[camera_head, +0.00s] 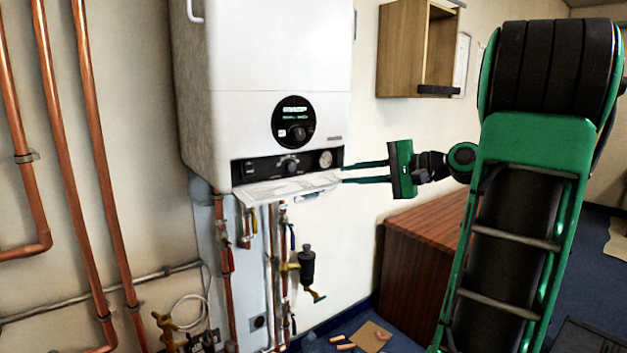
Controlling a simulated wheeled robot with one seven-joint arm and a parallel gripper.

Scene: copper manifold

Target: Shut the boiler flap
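The white boiler (262,55) hangs on the wall, with a round dial and display on its front. Its white flap (290,187) is folded down at the bottom and sticks out roughly level, so the dark control strip (287,166) above it is exposed. My green gripper (346,173) comes in from the right with its two fingers pointing left and spread apart. The fingertips are by the flap's right end, one above the other in the picture. Nothing shows between them. I cannot tell whether they touch the flap.
Copper pipes (65,170) run down the left wall. Pipes and valves (290,265) hang below the boiler. A wooden wall cabinet (405,50) is at upper right, and a brown wooden cabinet (420,265) stands below my gripper. Cardboard (371,336) lies on the blue floor.

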